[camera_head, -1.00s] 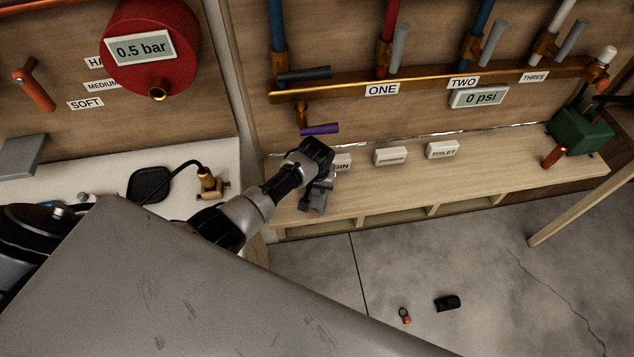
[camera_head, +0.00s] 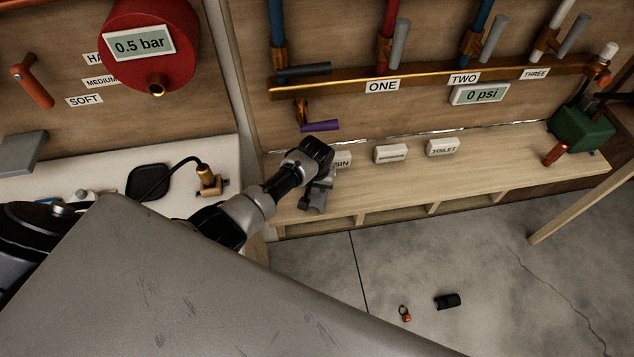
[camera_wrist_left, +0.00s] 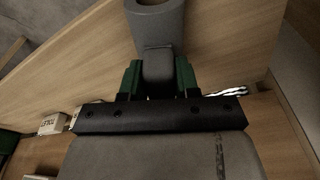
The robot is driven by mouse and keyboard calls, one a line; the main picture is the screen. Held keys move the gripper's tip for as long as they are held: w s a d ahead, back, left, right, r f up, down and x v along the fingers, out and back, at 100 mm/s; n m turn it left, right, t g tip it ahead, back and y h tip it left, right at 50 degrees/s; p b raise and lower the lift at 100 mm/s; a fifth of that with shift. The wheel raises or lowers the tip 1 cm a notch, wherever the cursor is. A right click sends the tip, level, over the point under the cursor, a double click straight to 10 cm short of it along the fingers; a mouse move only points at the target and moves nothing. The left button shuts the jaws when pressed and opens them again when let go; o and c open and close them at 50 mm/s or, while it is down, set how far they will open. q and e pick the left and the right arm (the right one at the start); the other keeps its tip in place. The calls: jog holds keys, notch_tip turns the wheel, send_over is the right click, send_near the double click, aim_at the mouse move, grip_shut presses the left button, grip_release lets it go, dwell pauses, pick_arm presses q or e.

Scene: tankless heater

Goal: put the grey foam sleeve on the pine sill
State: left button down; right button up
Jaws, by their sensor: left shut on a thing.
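The pine sill (camera_head: 480,176) is a long light-wood shelf below the pipe board. It also shows in the left wrist view (camera_wrist_left: 225,35). My left gripper (camera_head: 316,200) is over the left part of the sill. In the left wrist view, its green-tipped fingers (camera_wrist_left: 158,75) are shut on the grey foam sleeve (camera_wrist_left: 157,25), a round grey piece with a hole, gripped by a narrower grey part. The sleeve appears over or against the sill; I cannot tell whether it touches. In the head view the sleeve is hard to tell from the gripper. My right gripper is not in view.
White label blocks, including the TOILET block (camera_head: 443,147), stand along the sill's back. A green box (camera_head: 582,130) with an orange handle is at its right end. A purple-handled valve (camera_head: 320,127) hangs above my left gripper. The sill's front middle is clear.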

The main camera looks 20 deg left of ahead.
pick_arm(q)
jog(key=shift+f, duration=0.1)
jog(key=c, duration=0.7)
grip_release()
jog(key=shift+c, duration=0.2)
jog(key=r, duration=0.3)
jog(key=s+r, duration=0.1)
jog(key=r, duration=0.6)
jog(key=shift+s+d+r, duration=0.15)
jog(key=shift+s+r, duration=0.15)
jog(key=shift+r, duration=0.05)
